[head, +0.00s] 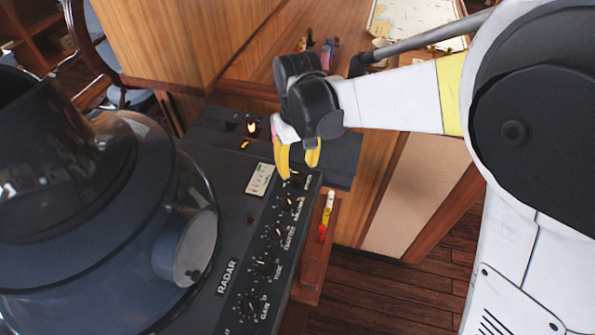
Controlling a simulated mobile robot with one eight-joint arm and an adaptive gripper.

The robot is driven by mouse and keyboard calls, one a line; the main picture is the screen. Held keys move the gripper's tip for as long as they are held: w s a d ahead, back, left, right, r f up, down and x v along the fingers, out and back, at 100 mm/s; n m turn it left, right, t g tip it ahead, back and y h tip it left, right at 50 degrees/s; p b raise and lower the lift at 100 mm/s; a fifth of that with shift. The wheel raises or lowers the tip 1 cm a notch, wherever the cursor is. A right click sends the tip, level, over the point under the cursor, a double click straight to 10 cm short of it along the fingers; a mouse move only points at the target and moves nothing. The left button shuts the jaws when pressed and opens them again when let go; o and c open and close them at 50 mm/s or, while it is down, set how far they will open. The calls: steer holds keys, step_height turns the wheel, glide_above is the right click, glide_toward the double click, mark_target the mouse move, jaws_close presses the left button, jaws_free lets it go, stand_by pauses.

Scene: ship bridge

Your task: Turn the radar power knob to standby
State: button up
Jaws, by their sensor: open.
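The radar console (236,215) is a dark panel with a RADAR label (227,277) and a column of black knobs along its right side. The nearest knob (252,304) is labelled GAIN. The farthest knob (297,181), which seems to be the power knob, is partly hidden by my gripper; its small label and setting are not readable. My gripper (299,162) has yellow fingertips, spread apart and pointing down at the far end of the knob column. The fingertips are just above or beside that farthest knob; I cannot tell whether they touch it.
The bulky dark radar hood (65,215) stands left of the knobs. Red, yellow and white markers (326,215) lie on a wooden ledge along the panel's right edge. A wooden cabinet (190,40) and chart table (415,18) stand behind. Bare floor (390,290) lies at lower right.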

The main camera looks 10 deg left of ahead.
mark_target(298, 173)
step_height(298, 173, up, 9)
steer(key=shift+f, duration=0.2)
stand_by(0.3)
